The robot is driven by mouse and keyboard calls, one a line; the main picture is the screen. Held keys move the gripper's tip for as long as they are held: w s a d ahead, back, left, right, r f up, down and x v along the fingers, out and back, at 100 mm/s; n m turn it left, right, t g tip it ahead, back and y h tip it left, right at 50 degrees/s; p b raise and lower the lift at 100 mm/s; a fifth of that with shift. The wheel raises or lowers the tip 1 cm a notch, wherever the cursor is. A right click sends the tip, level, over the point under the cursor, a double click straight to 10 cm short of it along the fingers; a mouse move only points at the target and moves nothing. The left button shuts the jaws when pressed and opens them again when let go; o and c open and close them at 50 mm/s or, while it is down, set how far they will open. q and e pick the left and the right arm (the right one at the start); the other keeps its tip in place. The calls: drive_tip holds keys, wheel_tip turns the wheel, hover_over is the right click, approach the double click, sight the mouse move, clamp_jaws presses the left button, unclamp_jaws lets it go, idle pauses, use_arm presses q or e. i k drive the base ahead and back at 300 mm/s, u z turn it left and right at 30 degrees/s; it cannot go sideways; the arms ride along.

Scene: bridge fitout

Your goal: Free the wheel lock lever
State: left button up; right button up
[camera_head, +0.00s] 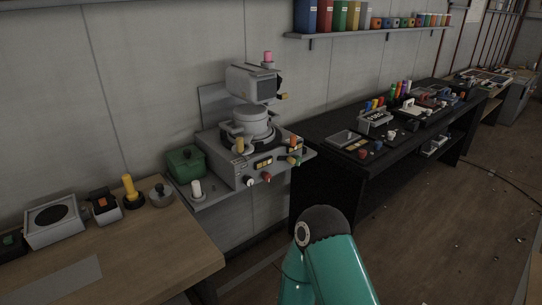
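A grey machine (254,125) stands against the wall in the middle of the camera_head view, with a round stacked body and a boxy head on top. A tan-tipped lever (239,146) stands at its front. More small coloured knobs (294,150) stand at its right side, and several knobs sit on its front panel (262,165). I cannot tell for sure which of these is the wheel lock lever or how it is set. A teal arm link of mine rises at bottom centre, below and right of the machine. Neither gripper is in view.
A wooden bench (150,250) at lower left holds a white box (55,225), a yellow-handled tool (130,190) and a round grey pot (161,196). A green box (186,163) sits left of the machine. A black bench (330,126) with many items runs right. The floor (440,230) at right is largely open.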

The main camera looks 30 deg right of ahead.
sight(289, 159)
drive_tip(key=u, duration=1.25)
drive_tip(key=i, duration=0.15)
drive_tip(key=z, duration=3.05)
drive_tip(key=i, duration=0.15)
drive_tip(key=z, duration=1.15)
drive_tip(key=i, duration=3.7)
drive_tip(key=z, duration=0.05)
